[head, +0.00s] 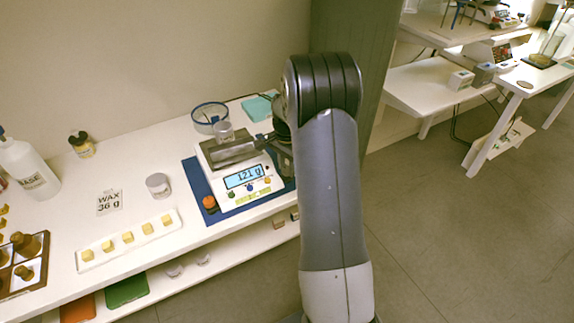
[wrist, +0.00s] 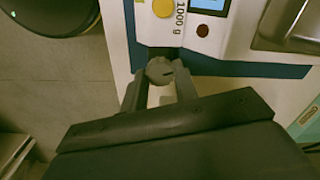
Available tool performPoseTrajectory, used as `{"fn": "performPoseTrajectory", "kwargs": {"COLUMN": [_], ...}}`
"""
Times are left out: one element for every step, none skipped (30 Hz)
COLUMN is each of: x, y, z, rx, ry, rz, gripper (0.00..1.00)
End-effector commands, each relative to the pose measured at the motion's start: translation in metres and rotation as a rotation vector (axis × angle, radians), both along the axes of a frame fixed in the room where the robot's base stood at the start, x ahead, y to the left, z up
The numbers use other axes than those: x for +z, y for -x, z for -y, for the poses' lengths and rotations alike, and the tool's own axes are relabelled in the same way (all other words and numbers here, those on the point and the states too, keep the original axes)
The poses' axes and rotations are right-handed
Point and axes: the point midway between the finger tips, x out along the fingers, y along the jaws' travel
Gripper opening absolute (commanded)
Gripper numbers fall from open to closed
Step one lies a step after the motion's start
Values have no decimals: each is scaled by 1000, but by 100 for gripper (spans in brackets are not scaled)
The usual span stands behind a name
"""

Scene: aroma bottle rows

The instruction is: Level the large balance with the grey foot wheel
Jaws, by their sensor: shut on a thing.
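The large balance (head: 231,190) stands on a blue mat (head: 194,179) on the white bench; its lit display (head: 243,177) reads what looks like 121 g. A small clear jar (head: 224,131) stands on its grey pan (head: 229,153). An orange knob (head: 209,203) is at its front left corner. In the wrist view the grey foot wheel (wrist: 160,70), with a dark slot mark, sits at the balance's edge. My gripper (wrist: 160,80) is shut on this wheel, one finger on each side. In the head view my arm hides the fingertips and the wheel. I cannot see a bubble level.
Left of the balance are a lidded jar (head: 158,186), a WAX 36 g card (head: 110,202) and a white tray (head: 91,267) of yellow cubes. A blue-rimmed dish (head: 199,127) and a teal cloth (head: 259,108) are behind. A lower shelf (head: 217,249) runs beneath the bench.

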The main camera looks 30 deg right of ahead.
Motion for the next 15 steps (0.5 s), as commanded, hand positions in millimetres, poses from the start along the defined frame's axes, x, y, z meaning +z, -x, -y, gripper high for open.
{"fn": "performPoseTrajectory", "kwargs": {"x": [0,0,0,0,0,0,0,1,1,1,1,1,1,1,1], "y": [0,0,0,0,0,0,0,0,0,0,0,0,0,0,0], "z": [0,0,0,0,0,0,0,0,0,0,0,0,0,0,0], "rx": [44,73,112,140,168,207,235,263,302,330,358,397,425,453,492], "ry": [1,1,1,1,0,0,0,0,0,0,0,0,0,0,0], "rz": [1,1,1,1,1,1,1,1,1,1,1,1,1,1,1], "gripper": [5,5,5,5,5,5,5,5,5,5,5,5,5,5,5]}}
